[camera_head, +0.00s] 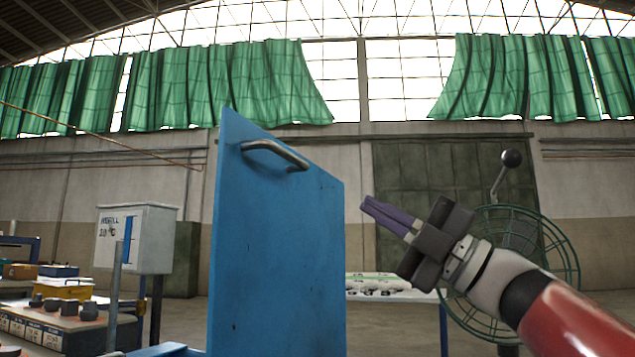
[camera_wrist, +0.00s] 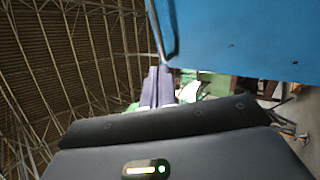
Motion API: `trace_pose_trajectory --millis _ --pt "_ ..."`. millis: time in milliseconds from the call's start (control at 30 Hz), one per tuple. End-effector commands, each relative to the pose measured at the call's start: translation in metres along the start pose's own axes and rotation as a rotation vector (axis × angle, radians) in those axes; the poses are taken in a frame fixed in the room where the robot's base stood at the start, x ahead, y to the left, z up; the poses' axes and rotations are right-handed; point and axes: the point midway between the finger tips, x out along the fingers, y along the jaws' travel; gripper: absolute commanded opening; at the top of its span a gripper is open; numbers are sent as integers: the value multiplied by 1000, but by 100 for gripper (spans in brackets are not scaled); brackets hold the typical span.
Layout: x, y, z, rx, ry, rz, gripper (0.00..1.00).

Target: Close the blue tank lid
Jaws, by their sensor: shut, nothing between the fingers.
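The blue tank lid (camera_head: 275,240) stands raised and upright in the middle of the head view. A metal bar handle (camera_head: 275,153) is fixed near its top edge. My gripper (camera_head: 365,206) is right of the lid, with its purple fingers together and pointing up and left towards it. A gap shows between the fingertips and the lid in the head view. In the wrist view the lid (camera_wrist: 240,35) fills the upper right, with the handle (camera_wrist: 161,35) at its left edge. The shut fingers (camera_wrist: 156,88) point towards the handle. The tank is mostly hidden below the lid.
A grey control box (camera_head: 135,238) on a post stands to the left. A bench (camera_head: 75,328) with dark parts and a yellow box is at lower left. A green wire wheel (camera_head: 525,255) with a black-knobbed lever is behind my arm. A white-topped table (camera_head: 388,290) stands behind.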

Motion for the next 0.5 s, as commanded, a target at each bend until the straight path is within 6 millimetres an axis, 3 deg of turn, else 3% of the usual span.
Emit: trace_pose_trajectory --millis 167,500 --pt "19 1 0 1 2 -1 0" --pt "92 2 0 0 3 -1 0"
